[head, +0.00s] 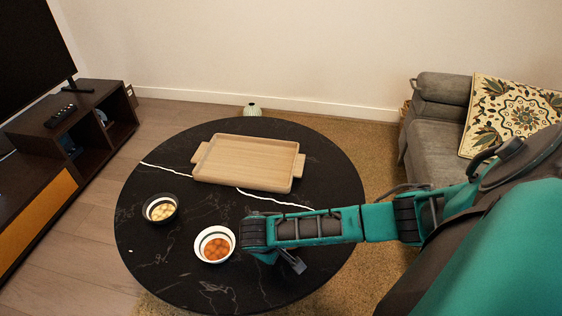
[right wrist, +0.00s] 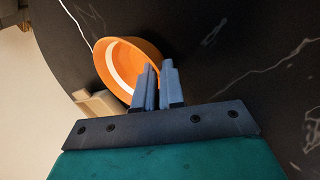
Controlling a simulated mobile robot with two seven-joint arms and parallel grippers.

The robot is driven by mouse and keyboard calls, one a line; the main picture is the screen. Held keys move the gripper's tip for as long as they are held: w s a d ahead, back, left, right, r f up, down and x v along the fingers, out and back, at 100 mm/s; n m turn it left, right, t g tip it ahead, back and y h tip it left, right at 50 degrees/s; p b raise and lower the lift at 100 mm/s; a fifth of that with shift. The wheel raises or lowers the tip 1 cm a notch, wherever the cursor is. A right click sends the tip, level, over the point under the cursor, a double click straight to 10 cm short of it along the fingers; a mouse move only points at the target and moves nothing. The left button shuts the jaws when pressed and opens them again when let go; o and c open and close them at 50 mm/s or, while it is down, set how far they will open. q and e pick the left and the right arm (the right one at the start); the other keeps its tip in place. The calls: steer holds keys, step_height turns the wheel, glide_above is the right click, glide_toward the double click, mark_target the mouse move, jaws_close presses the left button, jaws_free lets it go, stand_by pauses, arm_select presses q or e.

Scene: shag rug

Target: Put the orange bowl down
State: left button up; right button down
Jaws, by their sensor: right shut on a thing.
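The orange bowl (right wrist: 150,50), with a white band inside, shows tilted in the right wrist view. My right gripper (right wrist: 158,84) is shut on its rim, one finger overlapping the bowl. In the head view my right gripper (head: 288,262) is over the front right of the round black table (head: 180,285), beside the white bowl with orange pieces. The orange bowl cannot be made out there. I cannot tell whether its base touches the table. My left gripper is not in view.
A white bowl with orange pieces (head: 204,235) stands left of my right wrist. A black bowl with pale pieces (head: 148,213) is further left. A wooden tray (head: 245,160) lies at the back of the table. The front of the table is clear. A grey sofa (head: 432,140) stands right.

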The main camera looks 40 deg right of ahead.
steer(key=shift+f, duration=0.1)
steer(key=c, duration=1.2)
jaws_free()
steer(key=shift+c, duration=0.2)
steer(key=p+v, duration=0.5)
steer(key=v, duration=0.7)
steer(key=s+a+f+n+t+y, duration=0.1)
steer(key=s+a+t+y, duration=0.15)
steer(key=a+y, duration=0.7)
steer(key=shift+s+d+r+m+t+h, duration=0.15)
steer(key=shift+r+m+t+h, duration=0.1)
steer(key=shift+r+t, duration=0.75)
steer(key=shift+s+d+r+m+t+h, duration=0.1)
steer(key=shift+r+m+t, duration=0.1)
steer(key=shift+r+t, duration=0.8)
steer(key=shift+s+d+r+m+t+h, duration=0.2)
steer(key=shift+r+t, duration=0.45)
steer(key=shift+t, duration=0.7)
